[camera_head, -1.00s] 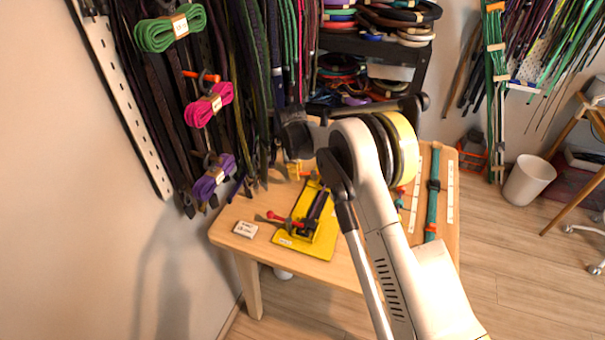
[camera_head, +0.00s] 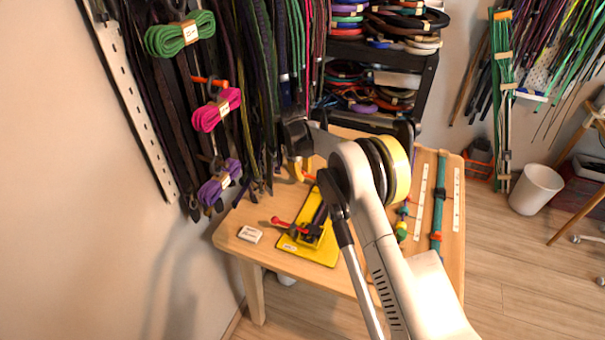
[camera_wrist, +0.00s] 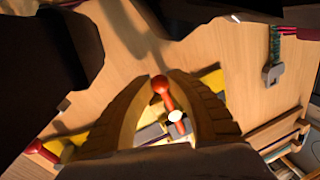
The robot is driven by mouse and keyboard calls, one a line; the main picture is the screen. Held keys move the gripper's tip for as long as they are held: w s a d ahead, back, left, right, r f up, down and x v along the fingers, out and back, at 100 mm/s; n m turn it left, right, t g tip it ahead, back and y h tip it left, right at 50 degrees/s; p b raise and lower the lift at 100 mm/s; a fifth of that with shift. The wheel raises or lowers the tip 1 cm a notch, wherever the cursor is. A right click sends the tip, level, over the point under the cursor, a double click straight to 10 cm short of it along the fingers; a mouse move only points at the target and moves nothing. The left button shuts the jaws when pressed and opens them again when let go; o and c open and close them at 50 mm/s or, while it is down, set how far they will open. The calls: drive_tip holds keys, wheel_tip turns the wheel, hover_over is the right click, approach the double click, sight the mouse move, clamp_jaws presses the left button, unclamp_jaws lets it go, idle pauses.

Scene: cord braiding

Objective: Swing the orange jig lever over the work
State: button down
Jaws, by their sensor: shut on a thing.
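The yellow jig base (camera_head: 318,252) lies flat on the wooden table, with a dark channel and a red-handled clamp (camera_head: 285,224) on it. My gripper (camera_wrist: 164,76) has yellow-tan fingers and points down at the jig's far end. In the wrist view its fingers are closed around the orange lever (camera_wrist: 161,86), whose round knob shows between the tips. The lever's shaft runs down toward a grey metal part of the jig (camera_wrist: 150,133). In the head view my gripper (camera_head: 303,172) is small and partly hidden by my arm, with a bit of orange beside it.
A white labelled block (camera_head: 249,234) sits left of the jig on the table (camera_head: 350,280). Cord bundles (camera_head: 217,109) hang on the left wall. A teal cord strip (camera_head: 439,200) and white rulers (camera_head: 420,203) lie on the right. A shelf of cord coils stands behind.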

drive_tip(key=c, duration=1.2)
unclamp_jaws()
drive_tip(key=shift+d, duration=0.1)
drive_tip(key=shift+c, duration=0.2)
wheel_tip(320, 180, up, 12)
drive_tip(key=s+a, duration=0.1)
drive_tip(key=s, duration=0.1)
drive_tip(key=shift+a, duration=0.15)
